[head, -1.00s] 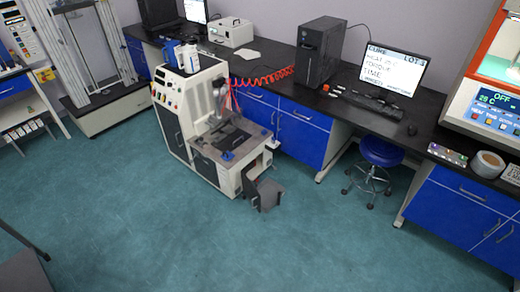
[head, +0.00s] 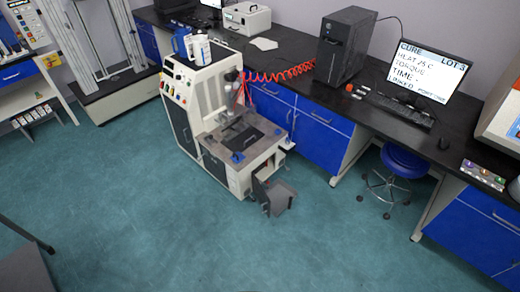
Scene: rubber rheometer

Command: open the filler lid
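The white rheometer (head: 183,84) stands on the floor in front of the bench, left of the picture's middle. A blue jug (head: 181,42) and a white container (head: 201,50) stand on its top. A grey plate (head: 240,136) with a dark middle covers its lower deck. A small dark door or drawer (head: 280,199) stands out at its front, low down. I cannot make out which part is the filler lid, or whether it is open or shut. Neither of my grippers shows in the head view.
A black bench with blue cabinets (head: 321,139) runs along the wall, bearing a black computer tower (head: 344,46) and a monitor (head: 427,72). A blue stool (head: 405,160) stands before it. A red coiled hose (head: 285,73) runs behind the rheometer. The green floor (head: 190,235) in front is clear.

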